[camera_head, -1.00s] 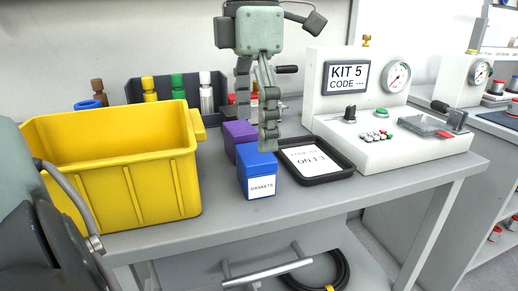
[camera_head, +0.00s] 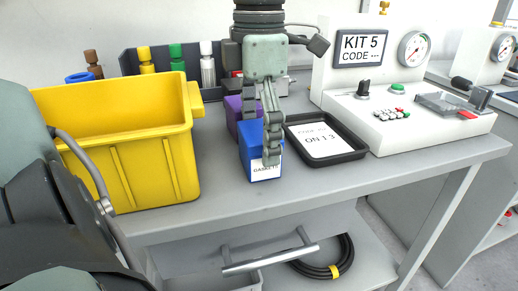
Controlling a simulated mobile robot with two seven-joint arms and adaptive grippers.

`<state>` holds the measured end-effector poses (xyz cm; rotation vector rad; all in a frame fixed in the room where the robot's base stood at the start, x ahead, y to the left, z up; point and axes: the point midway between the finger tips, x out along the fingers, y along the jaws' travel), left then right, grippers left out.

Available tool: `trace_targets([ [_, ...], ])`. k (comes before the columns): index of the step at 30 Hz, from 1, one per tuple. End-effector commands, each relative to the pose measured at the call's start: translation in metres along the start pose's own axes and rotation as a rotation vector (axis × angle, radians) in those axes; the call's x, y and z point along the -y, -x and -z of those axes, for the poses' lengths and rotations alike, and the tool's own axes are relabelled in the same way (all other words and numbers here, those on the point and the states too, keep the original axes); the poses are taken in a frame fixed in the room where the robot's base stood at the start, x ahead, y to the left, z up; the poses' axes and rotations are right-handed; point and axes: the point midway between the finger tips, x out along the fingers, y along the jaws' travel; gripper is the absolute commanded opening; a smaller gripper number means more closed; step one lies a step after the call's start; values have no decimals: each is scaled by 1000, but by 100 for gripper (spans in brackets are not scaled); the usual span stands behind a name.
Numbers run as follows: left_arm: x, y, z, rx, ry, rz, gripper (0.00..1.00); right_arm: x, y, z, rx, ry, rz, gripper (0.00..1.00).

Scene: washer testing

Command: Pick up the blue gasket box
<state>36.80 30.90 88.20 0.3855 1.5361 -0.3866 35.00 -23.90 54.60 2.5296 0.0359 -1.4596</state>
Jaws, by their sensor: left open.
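The blue gasket box (camera_head: 252,144) stands upright on the grey bench, with a white "GASKETS" label low on its front, partly covered by a finger. My left gripper (camera_head: 264,132) reaches down from above at the box. Its near finger hangs in front of the box's right part, with the tip near the label. The other finger is mostly hidden, so I cannot tell whether either touches the box. The jaws are open. My right gripper is not in view.
A purple box (camera_head: 233,116) stands just behind the blue one. A yellow bin (camera_head: 125,150) is to the left, and a black tray (camera_head: 345,155) with a paper lies close on the right. A white test panel (camera_head: 395,140) stands further right. The bench front is clear.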

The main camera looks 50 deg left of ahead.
Motion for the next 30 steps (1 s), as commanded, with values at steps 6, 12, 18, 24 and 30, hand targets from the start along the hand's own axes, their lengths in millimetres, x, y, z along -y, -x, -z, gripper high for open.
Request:
trace_targets([
  [6, 0, -1, 0, 0, 0, 0, 93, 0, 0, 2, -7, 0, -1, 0],
  [12, 0, -1, 0, 0, 0, 0, 68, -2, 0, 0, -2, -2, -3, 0],
  [18, 0, -1, 0, 0, 0, 0, 43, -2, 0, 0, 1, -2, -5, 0],
  [24, 0, 0, 0, 0, 0, -1, 35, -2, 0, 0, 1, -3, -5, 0],
  [30, -1, 10, 0, 1, 1, -3, 35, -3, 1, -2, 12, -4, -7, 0],
])
